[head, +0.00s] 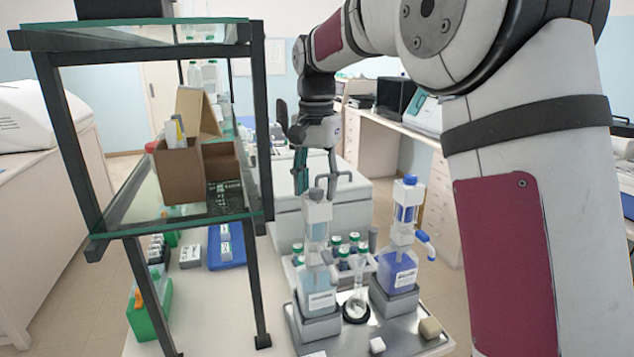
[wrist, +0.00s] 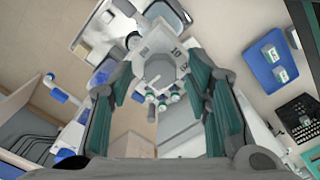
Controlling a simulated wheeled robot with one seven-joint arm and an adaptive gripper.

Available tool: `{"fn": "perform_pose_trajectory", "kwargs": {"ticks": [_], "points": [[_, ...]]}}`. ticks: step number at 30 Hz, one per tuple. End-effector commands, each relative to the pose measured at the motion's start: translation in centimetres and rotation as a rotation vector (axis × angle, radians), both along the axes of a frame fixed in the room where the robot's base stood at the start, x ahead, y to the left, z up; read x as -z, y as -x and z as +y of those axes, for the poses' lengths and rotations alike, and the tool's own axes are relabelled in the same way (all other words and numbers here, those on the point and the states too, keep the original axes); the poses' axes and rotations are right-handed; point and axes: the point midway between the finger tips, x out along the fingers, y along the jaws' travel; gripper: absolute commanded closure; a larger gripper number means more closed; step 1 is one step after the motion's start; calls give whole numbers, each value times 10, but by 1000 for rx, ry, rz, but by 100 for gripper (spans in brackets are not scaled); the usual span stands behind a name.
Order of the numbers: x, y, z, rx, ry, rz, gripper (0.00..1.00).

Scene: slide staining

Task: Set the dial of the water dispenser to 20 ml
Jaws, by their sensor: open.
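The water dispenser (head: 317,235) stands in the head view as a pale, clear bottle with a white pump head, left of a second dispenser with blue liquid. Its grey dial (head: 317,194) is at the top, just below my gripper (head: 316,181). My gripper is open and points down, with its fingers on either side above the dial. In the wrist view, the pale dispenser top (wrist: 160,50) with printed numbers, one reading 10, lies between and beyond the teal fingers of my gripper (wrist: 160,78). I cannot tell which number the dial is set to, or whether a finger touches it.
The blue dispenser (head: 398,265) stands close on the right, its blue spout jutting right. A small glass cylinder (head: 358,290) stands between the two dispensers, and a rack of green-capped bottles (head: 345,248) is behind. A glass shelf (head: 180,205) with a dark frame rises on the left.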

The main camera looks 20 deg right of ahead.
Motion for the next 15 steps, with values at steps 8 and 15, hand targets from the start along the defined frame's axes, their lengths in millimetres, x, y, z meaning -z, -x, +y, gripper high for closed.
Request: {"fn": "perform_pose_trajectory", "kwargs": {"ticks": [8,15], "points": [[1,0,0,0,0,0,57],[1,0,0,0,0,0,100]]}}
